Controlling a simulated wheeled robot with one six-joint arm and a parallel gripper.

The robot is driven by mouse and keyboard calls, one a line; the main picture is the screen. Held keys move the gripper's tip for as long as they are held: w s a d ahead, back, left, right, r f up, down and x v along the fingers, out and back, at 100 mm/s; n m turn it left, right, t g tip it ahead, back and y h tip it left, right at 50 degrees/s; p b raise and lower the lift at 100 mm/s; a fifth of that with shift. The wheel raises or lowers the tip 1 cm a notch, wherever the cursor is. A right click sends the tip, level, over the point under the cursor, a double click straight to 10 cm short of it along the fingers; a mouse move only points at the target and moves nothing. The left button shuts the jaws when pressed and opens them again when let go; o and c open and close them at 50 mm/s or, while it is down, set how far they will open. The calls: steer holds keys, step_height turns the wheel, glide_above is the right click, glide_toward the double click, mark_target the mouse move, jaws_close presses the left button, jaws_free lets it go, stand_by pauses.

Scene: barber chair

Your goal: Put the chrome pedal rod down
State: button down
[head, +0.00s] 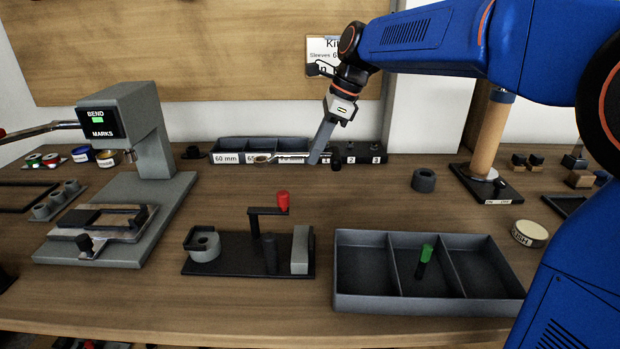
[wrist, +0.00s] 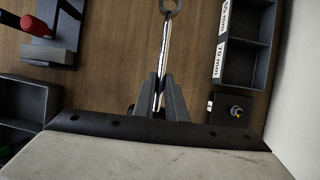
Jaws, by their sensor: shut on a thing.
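My gripper (head: 318,154) is shut on the chrome pedal rod (head: 285,156) near the back of the bench. The rod points left from the fingers and ends in a ring, in front of the labelled bins (head: 262,144). In the wrist view the thin bright rod (wrist: 164,50) runs up from between the two grey fingers (wrist: 160,98), with its ring at the top edge. I cannot tell whether the rod touches the bench or bins.
A three-compartment tray (head: 375,292) holding a green-topped peg (head: 426,254) stands at front right. A fixture with a red knob (head: 283,200) is at front centre. The bend-marks machine (head: 130,130) stands left. Bare wood (head: 350,200) lies between fixture and bins.

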steer(key=shift+f, duration=3.3)
steer(key=shift+f, duration=0.15)
steer(key=c, duration=1.8)
jaws_free()
steer(key=v, duration=1.2)
